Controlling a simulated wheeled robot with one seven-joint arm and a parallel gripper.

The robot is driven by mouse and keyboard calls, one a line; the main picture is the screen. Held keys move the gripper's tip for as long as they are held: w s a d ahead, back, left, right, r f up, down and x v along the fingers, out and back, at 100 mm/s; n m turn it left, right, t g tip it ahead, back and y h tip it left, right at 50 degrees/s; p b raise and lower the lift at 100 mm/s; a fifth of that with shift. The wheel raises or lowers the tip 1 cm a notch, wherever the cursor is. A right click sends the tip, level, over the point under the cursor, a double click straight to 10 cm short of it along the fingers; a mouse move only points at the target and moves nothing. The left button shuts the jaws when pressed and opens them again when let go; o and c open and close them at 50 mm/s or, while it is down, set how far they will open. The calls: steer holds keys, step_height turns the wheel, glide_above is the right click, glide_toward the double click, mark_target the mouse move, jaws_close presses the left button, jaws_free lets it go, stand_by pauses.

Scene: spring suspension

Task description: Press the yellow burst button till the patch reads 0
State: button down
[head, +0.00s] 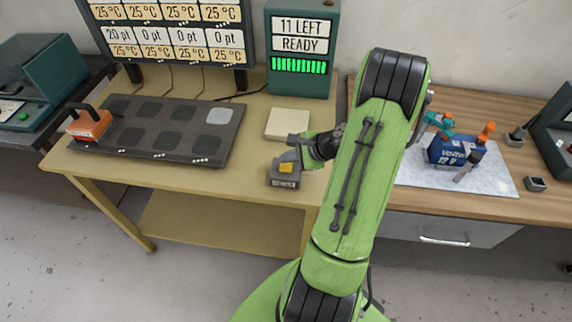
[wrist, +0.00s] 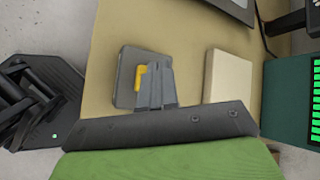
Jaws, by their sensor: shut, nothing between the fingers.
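The yellow button (head: 286,168) sits on a small grey box (head: 284,183) near the table's front edge; it also shows in the wrist view (wrist: 138,78). My gripper (head: 292,157) is shut and empty, just over the box. In the wrist view its fingertips (wrist: 157,68) overlap the button's right side; I cannot tell whether they touch it. The green display unit (head: 301,46) reads "11 LEFT" and "READY".
An orange handled block (head: 90,125) stands on the mat's left end. A cream pad (head: 288,124) lies behind my gripper. A wooden bench with a blue battery-like box (head: 452,150) stands at right. The tan table's front right is mostly clear.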

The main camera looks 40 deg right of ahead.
mark_target(289, 167)
stand_by(0.7)
steer(key=shift+f+b, duration=0.3)
steer(key=shift+f, duration=0.15)
steer(key=shift+f+b, duration=0.4)
steer(key=shift+f, duration=0.15)
stand_by(0.4)
steer(key=shift+r, duration=0.15)
steer(key=shift+r+p, duration=0.85)
steer(key=shift+p, duration=0.05)
step_height(289, 167, up, 5)
steer(key=p, duration=0.4)
steer(key=shift+r+p, duration=0.15)
steer(key=shift+p, duration=0.2)
